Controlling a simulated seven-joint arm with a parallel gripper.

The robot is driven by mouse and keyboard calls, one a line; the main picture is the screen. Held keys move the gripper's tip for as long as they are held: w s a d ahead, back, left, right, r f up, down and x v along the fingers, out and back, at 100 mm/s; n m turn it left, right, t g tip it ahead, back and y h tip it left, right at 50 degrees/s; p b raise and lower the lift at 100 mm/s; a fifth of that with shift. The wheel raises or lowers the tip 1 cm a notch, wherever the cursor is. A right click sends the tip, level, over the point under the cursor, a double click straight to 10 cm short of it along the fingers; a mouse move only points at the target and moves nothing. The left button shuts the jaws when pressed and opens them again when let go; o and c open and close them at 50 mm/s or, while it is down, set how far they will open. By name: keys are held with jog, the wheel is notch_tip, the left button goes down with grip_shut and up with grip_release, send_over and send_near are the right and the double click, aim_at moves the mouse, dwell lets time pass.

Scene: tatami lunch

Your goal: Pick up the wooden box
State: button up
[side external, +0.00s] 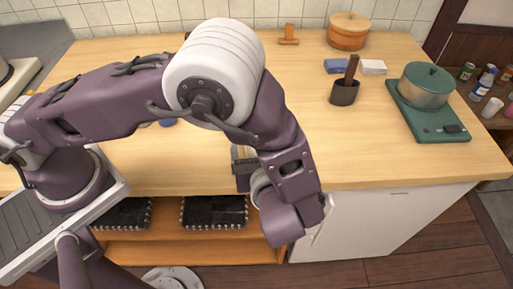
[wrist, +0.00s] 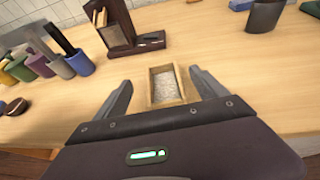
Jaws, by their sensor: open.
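The wooden box (wrist: 155,98) is a small, open-topped, pale box with greyish contents, standing on the counter in the wrist view. My gripper (wrist: 160,78) is open, with one finger on each side of the box. The fingers look apart from its walls, but I cannot tell how far they are above the counter. In the side external view my arm hides most of this spot; a small tan patch beside the wrist may be part of the box.
In the wrist view a dark wooden rack (wrist: 118,28) stands behind the box, and several coloured cups (wrist: 78,62) stand left. In the side external view are a dark cup (side external: 344,93), a green-lidded pot (side external: 424,92) and a round wooden tub (side external: 348,36). The counter's front edge is close.

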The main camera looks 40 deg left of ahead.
jog(key=f, duration=0.3)
jog(key=shift+w+a, duration=0.25)
jog(key=shift+a, duration=0.1)
jog(key=x, duration=0.6)
jog(key=shift+w+r, duration=0.2)
jog(key=shift+w, duration=0.05)
jog(key=c, duration=1.6)
